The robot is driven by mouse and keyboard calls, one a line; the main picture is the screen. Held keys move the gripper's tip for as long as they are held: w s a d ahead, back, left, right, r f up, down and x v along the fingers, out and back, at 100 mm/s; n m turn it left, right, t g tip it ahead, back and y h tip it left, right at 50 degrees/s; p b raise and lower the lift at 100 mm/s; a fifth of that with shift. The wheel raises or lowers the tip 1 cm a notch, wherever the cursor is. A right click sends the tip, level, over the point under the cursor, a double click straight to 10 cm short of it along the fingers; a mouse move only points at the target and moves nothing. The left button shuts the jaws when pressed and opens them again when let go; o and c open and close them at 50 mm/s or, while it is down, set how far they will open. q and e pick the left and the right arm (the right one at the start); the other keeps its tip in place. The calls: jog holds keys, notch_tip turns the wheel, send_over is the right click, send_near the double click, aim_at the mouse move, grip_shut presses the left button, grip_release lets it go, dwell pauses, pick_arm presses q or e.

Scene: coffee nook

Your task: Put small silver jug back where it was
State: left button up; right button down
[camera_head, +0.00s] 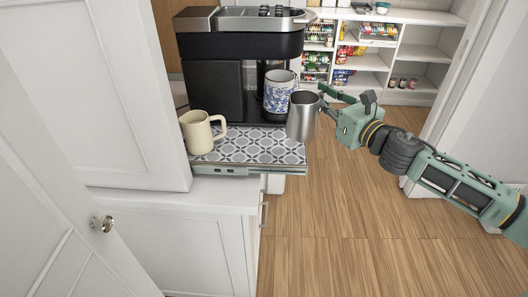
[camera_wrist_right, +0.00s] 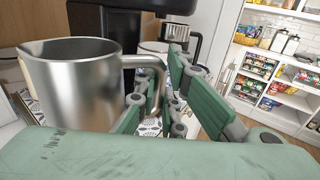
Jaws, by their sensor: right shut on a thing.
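The small silver jug (camera_head: 302,117) is held at the right front edge of the patterned pull-out tray (camera_head: 246,153). In the right wrist view the jug (camera_wrist_right: 78,90) is upright, with its handle between my green fingers. My right gripper (camera_head: 328,101) is shut on this handle, coming from the right; it also shows in the wrist view (camera_wrist_right: 158,100). I cannot tell whether the jug's base touches the tray. A coffee machine (camera_head: 240,40) stands at the back of the tray. My left gripper is not in view.
A cream mug (camera_head: 198,133) stands at the tray's left. A blue-and-white patterned cup (camera_head: 278,90) stands under the machine, just behind the jug. A cabinet side (camera_head: 130,90) bounds the left. The floor (camera_head: 350,220) right of the tray is clear. Stocked shelves (camera_head: 370,55) are at the back.

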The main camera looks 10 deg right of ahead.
jog(key=shift+h, duration=0.3)
jog(key=shift+w+a+f, duration=0.95)
jog(key=shift+a+f, duration=0.4)
jog(key=shift+f, duration=0.05)
jog(key=shift+w+a+f, duration=1)
jog(key=shift+a+f, duration=0.3)
jog(key=shift+f, duration=0.15)
jog(key=shift+w+a+f, duration=0.95)
jog(key=shift+a+f, duration=0.4)
jog(key=shift+f, duration=0.05)
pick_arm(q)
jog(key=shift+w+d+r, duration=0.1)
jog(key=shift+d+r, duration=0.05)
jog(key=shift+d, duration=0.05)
pick_arm(e)
jog(key=c, duration=1.9)
grip_release()
jog(key=shift+o, duration=0.2)
jog(key=v, duration=0.3)
jog(key=b+v, duration=0.1)
jog(key=v, duration=0.6)
jog(key=shift+s+d+f+b, duration=0.1)
jog(key=shift+s+f+b, duration=0.15)
jog(key=shift+b, duration=0.15)
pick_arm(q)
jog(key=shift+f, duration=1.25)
pick_arm(e)
jog(key=shift+v, duration=0.8)
jog(key=shift+r, duration=0.1)
